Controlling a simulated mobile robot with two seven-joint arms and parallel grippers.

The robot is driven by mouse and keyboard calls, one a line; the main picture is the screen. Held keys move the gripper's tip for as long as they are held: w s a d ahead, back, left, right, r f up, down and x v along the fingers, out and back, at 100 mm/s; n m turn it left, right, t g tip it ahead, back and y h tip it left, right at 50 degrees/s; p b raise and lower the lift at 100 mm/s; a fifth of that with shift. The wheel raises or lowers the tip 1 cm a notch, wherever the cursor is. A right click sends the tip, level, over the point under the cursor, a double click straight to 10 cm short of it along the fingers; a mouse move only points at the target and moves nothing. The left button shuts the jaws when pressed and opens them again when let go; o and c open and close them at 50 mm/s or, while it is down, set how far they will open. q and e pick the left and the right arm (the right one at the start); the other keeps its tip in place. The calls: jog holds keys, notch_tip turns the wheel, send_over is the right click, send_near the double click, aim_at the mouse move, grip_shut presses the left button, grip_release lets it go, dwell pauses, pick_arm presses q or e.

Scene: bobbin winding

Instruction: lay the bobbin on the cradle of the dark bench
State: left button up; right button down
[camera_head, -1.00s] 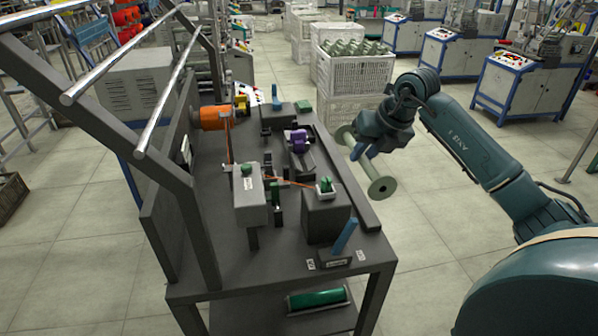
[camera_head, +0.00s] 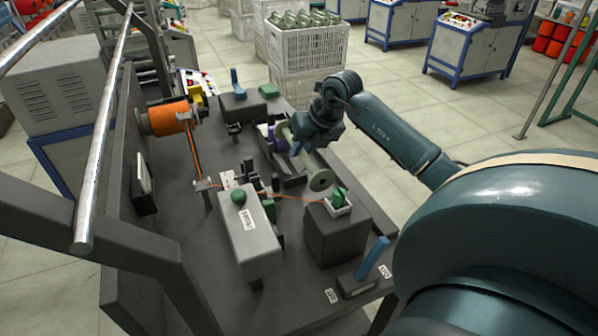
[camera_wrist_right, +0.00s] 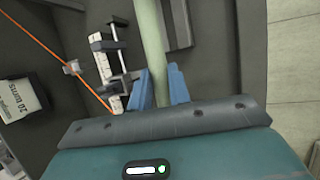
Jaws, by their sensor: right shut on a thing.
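The bobbin, a pale green spool with a round flange (camera_head: 320,180) at each end, is in my right gripper (camera_head: 302,150) above the right part of the dark bench (camera_head: 185,185). In the right wrist view, the bobbin's shaft (camera_wrist_right: 153,40) runs between the blue fingers of my right gripper (camera_wrist_right: 158,88), which are shut on it. Dark upright brackets (camera_head: 248,170) stand on the bench left of the bobbin. I cannot tell surely which of them forms the cradle. The bobbin and arm partly hide a purple part behind them. My left gripper is not in view.
An orange spool (camera_head: 168,118) feeds an orange thread across the bench. A grey box (camera_head: 250,235) and a dark block (camera_head: 335,232) with a green piece stand at the front. Steel rails (camera_head: 100,130) run along the left. White crates (camera_head: 308,48) stand behind.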

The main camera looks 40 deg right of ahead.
notch_tip(320, 180, down, 6)
jog(key=shift+f, duration=0.15)
jog(key=c, duration=1.3)
grip_release()
jog(key=v, duration=1.2)
